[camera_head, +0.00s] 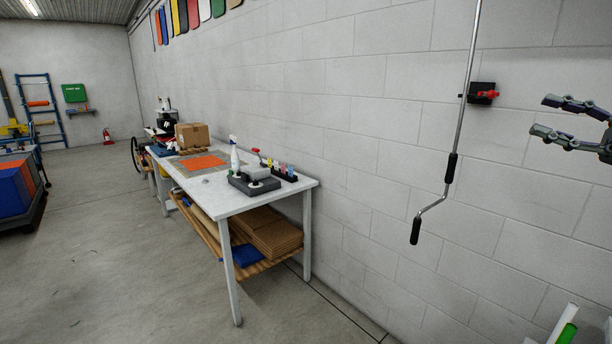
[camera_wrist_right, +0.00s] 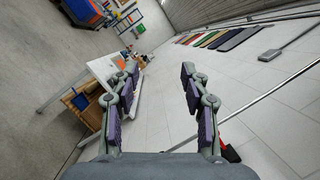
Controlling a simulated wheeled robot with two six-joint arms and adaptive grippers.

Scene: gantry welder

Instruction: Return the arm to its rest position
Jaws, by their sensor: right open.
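My right gripper (camera_head: 570,124) reaches in from the right edge in the head view, in front of the block wall. Its two fingers are apart and nothing is between them. The wrist view shows the same open gripper (camera_wrist_right: 158,90), with dark purple pads on both fingers and only wall and workshop behind. A black wall bracket with a red knob (camera_head: 484,94) is to the left of the gripper in the head view, apart from it. My left gripper is in neither view.
A metal crank rod (camera_head: 463,100) with black grips hangs along the wall, left of the gripper. A white workbench (camera_head: 229,200) carries a spray bottle (camera_head: 235,157), a cardboard box (camera_head: 192,135) and small tools. White and green tubes (camera_head: 564,326) stand at lower right.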

